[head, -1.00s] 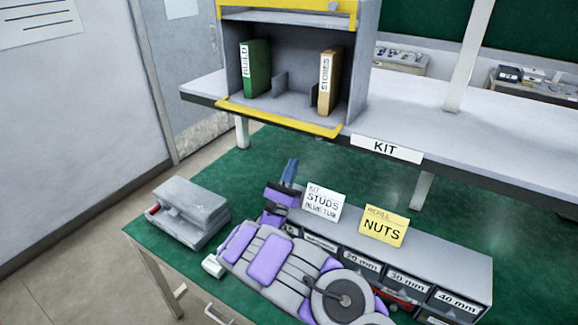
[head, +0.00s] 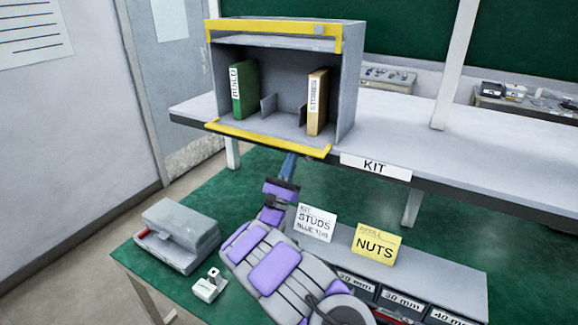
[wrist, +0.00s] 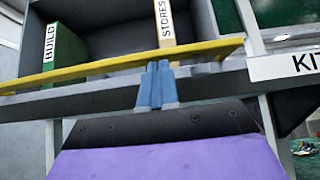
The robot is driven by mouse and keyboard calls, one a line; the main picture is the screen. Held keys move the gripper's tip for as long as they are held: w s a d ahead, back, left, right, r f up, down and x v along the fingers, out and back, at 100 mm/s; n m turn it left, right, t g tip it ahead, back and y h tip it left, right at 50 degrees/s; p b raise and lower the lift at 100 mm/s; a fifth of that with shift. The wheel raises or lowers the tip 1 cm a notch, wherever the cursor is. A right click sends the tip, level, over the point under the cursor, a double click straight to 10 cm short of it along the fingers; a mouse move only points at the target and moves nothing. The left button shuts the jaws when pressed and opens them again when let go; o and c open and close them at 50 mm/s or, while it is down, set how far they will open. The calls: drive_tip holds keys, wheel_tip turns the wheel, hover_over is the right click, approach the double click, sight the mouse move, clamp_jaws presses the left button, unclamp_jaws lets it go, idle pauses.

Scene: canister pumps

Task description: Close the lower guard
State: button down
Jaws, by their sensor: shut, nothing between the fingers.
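The lower guard is a yellow bar (head: 250,135) along the front bottom edge of the grey cabinet (head: 350,85). It lies low, and the cabinet front above it is open. The bar also crosses the wrist view (wrist: 80,70). My gripper (head: 290,157) is shut and empty, its blue fingers pointing up at the underside of the bar, right of its middle. In the wrist view, the fingertips (wrist: 158,66) overlap the bar's lower edge. I cannot tell whether they touch it. An upper yellow guard (head: 272,29) spans the cabinet top.
A green BUILD binder (head: 245,90) and a tan STORES binder (head: 318,102) stand inside the cabinet. A KIT sign (head: 375,167) hangs on the shelf edge. STUDS (head: 315,223) and NUTS (head: 376,244) cards stand below, and a grey case (head: 180,230) sits at left.

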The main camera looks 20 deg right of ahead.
drive_tip(key=shift+r, duration=0.1)
drive_tip(key=shift+s+a+r+g+y+p, duration=0.15)
drive_tip(key=shift+r+g+y+p, duration=0.2)
drive_tip(key=shift+p, duration=0.25)
drive_tip(key=shift+y+p, duration=0.3)
drive_tip(key=shift+y, duration=0.05)
